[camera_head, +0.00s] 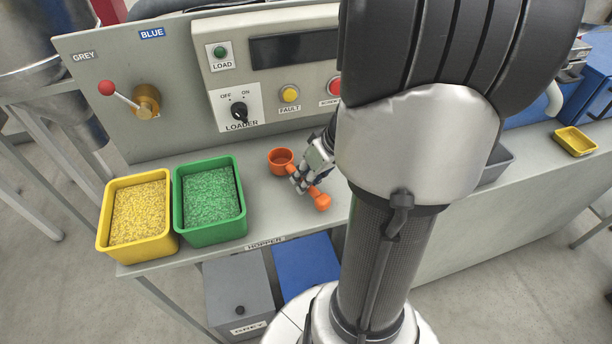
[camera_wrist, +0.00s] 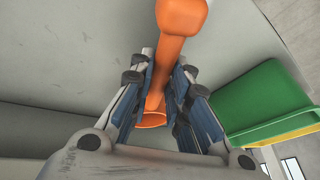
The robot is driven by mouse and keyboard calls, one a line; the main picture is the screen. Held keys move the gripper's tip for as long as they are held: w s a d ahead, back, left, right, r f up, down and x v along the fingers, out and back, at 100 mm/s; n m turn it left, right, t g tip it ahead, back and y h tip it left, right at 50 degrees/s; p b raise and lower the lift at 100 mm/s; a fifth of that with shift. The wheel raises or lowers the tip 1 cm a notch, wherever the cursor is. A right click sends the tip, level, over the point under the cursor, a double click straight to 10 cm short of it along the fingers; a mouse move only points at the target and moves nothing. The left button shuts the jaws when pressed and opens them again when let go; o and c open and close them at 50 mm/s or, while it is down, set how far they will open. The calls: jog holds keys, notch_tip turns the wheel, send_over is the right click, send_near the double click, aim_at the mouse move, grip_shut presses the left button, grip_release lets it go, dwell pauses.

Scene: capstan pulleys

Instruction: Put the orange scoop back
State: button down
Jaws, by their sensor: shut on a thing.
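The orange scoop has a round cup (camera_head: 281,160) and a handle ending in a thick knob (camera_head: 322,202). My gripper (camera_head: 299,182) is shut on its handle, between cup and knob, over the grey bench top. In the wrist view the orange scoop (camera_wrist: 180,18) runs between the two blue-padded fingers of my gripper (camera_wrist: 164,95), with the knob at the top and part of the cup's rim below. Whether the scoop touches the bench, I cannot tell.
A green bin (camera_head: 208,242) of green pellets and a yellow bin (camera_head: 104,235) of yellow pellets stand left of the scoop. A loader panel (camera_head: 300,85) rises behind. A small yellow tray (camera_head: 575,141) lies far right. Grey and blue lidded boxes sit below the bench.

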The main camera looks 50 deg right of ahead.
jog(key=shift+f+b, duration=0.55)
jog(key=shift+b, duration=0.15)
jog(key=c, duration=1.4)
grip_release()
jog(key=shift+c, duration=0.2)
